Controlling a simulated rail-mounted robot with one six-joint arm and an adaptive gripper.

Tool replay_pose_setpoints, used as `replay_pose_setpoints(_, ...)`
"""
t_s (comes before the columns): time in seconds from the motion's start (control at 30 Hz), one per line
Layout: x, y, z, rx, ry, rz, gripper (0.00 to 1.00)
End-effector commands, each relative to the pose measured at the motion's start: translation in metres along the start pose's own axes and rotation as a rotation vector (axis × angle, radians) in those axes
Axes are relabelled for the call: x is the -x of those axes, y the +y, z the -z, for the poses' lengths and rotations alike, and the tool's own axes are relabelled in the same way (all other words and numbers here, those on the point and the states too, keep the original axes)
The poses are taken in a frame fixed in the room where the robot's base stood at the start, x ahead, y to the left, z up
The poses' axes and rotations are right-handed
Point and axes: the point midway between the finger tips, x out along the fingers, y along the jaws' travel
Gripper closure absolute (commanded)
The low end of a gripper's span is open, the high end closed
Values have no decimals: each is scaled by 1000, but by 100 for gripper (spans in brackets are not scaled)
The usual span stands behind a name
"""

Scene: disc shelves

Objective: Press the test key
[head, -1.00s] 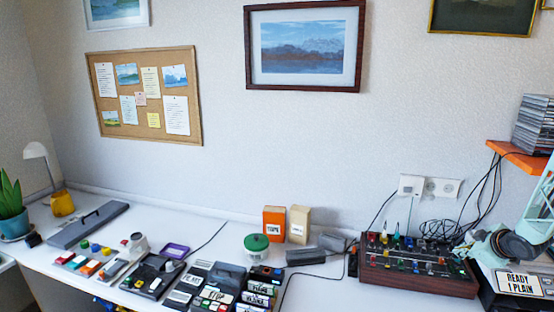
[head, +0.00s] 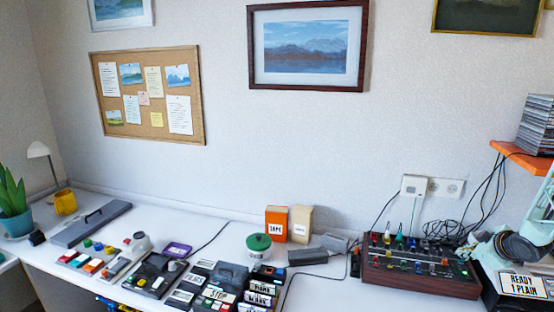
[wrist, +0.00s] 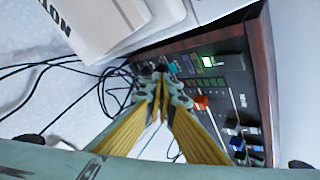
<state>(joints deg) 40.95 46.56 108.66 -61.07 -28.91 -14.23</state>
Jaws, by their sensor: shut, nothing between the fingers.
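I cannot make out a key marked as test in either view. My gripper (wrist: 160,78) is shut and empty in the wrist view, its yellow fingers meeting in front of the wood-sided control panel (wrist: 262,75). A small green-lit part (wrist: 208,63) and an orange knob (wrist: 201,103) show on the panel beyond the fingertips. Whether the fingers touch it I cannot tell. In the head view the wood-sided panel (head: 420,288) stands at the right of the desk, with coloured knobs and sliders. A sign reading READY 1 PLAIN (head: 521,283) is right of it.
Black cables (wrist: 60,68) lie left of my fingers, and a pale lettered box (wrist: 100,20) is above them.

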Motion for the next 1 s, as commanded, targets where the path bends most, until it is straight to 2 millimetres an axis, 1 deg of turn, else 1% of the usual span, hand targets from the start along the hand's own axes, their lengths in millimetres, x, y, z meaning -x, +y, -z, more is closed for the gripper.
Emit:
replay_pose_setpoints(0.53, 0, 0, 0, 0, 0, 0, 100)
replay_pose_setpoints(1.0, -6, -5, -5, 0, 0, 0, 100)
